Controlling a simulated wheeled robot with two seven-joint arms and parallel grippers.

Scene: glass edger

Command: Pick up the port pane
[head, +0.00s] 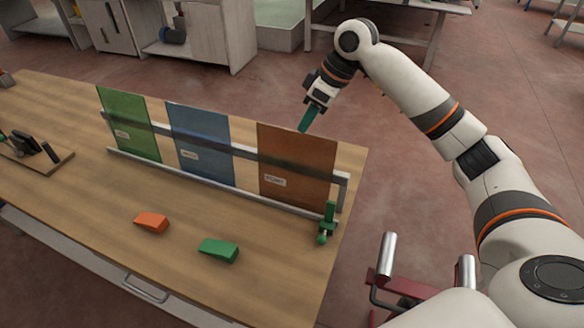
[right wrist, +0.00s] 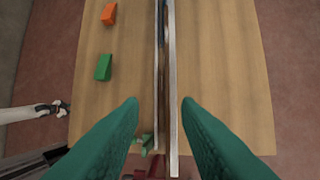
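Three coloured panes stand upright in a rack on the wooden table: a green pane (head: 129,125), a blue pane (head: 201,143) and a brown pane (head: 297,166) at the right end. Each has a small white label, too small to read surely, so I cannot confirm which is the port pane. My right gripper (head: 308,116) is above and behind the brown pane, empty, fingers down. In the right wrist view its green fingers (right wrist: 160,102) are wide apart, with the thin pane edges between and below them.
The metal rack (head: 343,193) has a green clamp (head: 326,222) at its right end. An orange wedge (head: 151,222) and a green wedge (head: 218,250) lie in front. A wooden board with dark parts (head: 37,151) is at left.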

